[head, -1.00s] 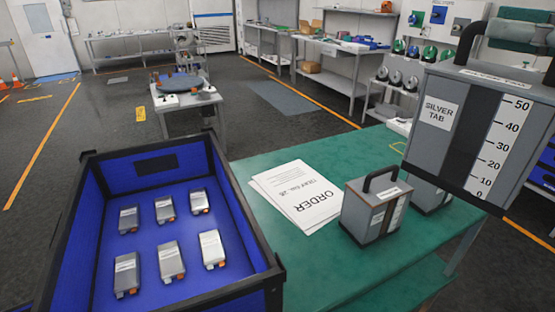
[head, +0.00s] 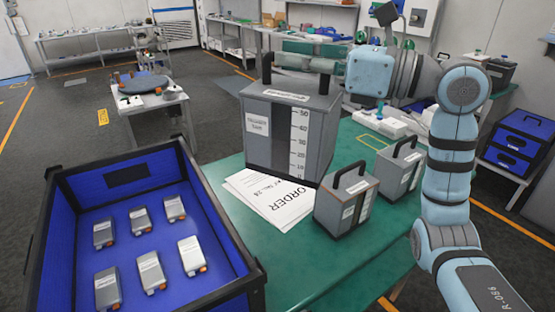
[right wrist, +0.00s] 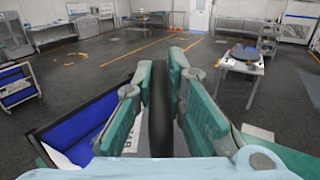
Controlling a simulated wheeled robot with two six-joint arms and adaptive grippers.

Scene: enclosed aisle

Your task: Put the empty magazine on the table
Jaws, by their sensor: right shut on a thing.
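A large grey magazine (head: 274,150) with a black handle, a white label and a 0-50 scale hangs upright from my right gripper (head: 305,56). The right fingers are shut around its black handle, which also shows in the right wrist view (right wrist: 161,115) between the green fingers (right wrist: 161,65). It overlaps the order sheet in the head view; it looks to be above the green table (head: 262,262), but the gap is hard to judge. Its fill is not clear. Two similar grey magazines, a nearer one (head: 338,212) and a farther one (head: 402,172), stand on the table. My left gripper is out of view.
A blue bin (head: 213,210) with black edges, holding several grey tabbed boxes (head: 150,272), is at the left. Order papers (head: 265,200) lie on the table. White items (head: 385,122) sit at the table's far side. The table's front is clear.

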